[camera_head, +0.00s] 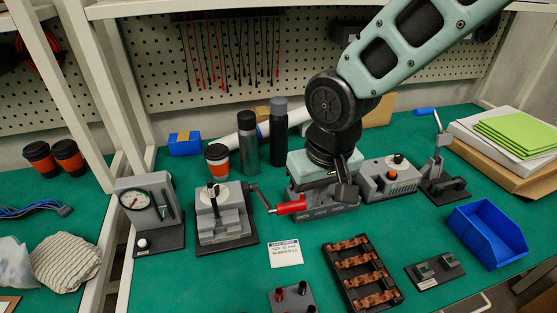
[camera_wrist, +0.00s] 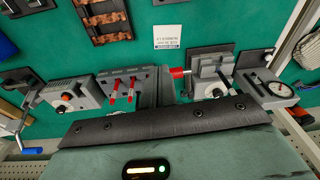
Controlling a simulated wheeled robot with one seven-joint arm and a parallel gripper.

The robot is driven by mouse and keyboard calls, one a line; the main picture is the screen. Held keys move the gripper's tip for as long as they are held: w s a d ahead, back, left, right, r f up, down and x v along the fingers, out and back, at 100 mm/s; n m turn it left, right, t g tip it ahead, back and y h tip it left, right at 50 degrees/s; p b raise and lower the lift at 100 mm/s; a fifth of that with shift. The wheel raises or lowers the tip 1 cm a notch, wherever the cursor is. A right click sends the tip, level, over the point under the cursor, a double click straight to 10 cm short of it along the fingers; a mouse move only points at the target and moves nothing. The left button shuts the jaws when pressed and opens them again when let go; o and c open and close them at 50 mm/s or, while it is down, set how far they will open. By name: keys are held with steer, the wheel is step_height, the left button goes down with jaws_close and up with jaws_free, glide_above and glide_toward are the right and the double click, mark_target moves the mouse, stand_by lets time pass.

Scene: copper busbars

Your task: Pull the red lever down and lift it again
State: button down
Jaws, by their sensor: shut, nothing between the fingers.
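The red lever handle (camera_head: 291,207) lies roughly level, at the end of a dark crank arm on the right side of a grey bench machine (camera_head: 222,212). In the wrist view the red handle (camera_wrist: 177,73) shows beside the machine (camera_wrist: 210,72). My gripper (camera_head: 345,192) is shut and empty, pointing down just right of the handle, above a grey unit (camera_head: 325,212). In the wrist view the dark fingers (camera_wrist: 163,88) appear close beside the handle's end; I cannot tell whether they touch it. My arm hides part of the grey unit.
A gauge stand (camera_head: 147,212) stands left of the machine. A control box (camera_head: 388,178) and a blue-handled press (camera_head: 440,160) stand to the right. A busbar tray (camera_head: 337,258), a card (camera_head: 285,252) and a blue bin (camera_head: 488,232) lie in front. Bottles (camera_head: 248,145) stand behind.

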steer(key=w+a+r+m+p, duration=0.1)
steer(key=w+a+r+p, duration=0.2)
steer(key=w+r+p, duration=0.35)
steer(key=p, duration=0.6)
glide_above(291, 204)
steer(key=shift+t, duration=0.4)
steer(key=x, duration=0.4)
steer(key=s+x, duration=0.1)
steer(key=x, duration=0.3)
steer(key=s+x, duration=0.1)
steer(key=x, duration=0.3)
steer(key=shift+d+f, duration=0.3)
steer(key=shift+d, duration=0.1)
steer(key=shift+s+f, duration=0.1)
steer(key=shift+f, duration=0.75)
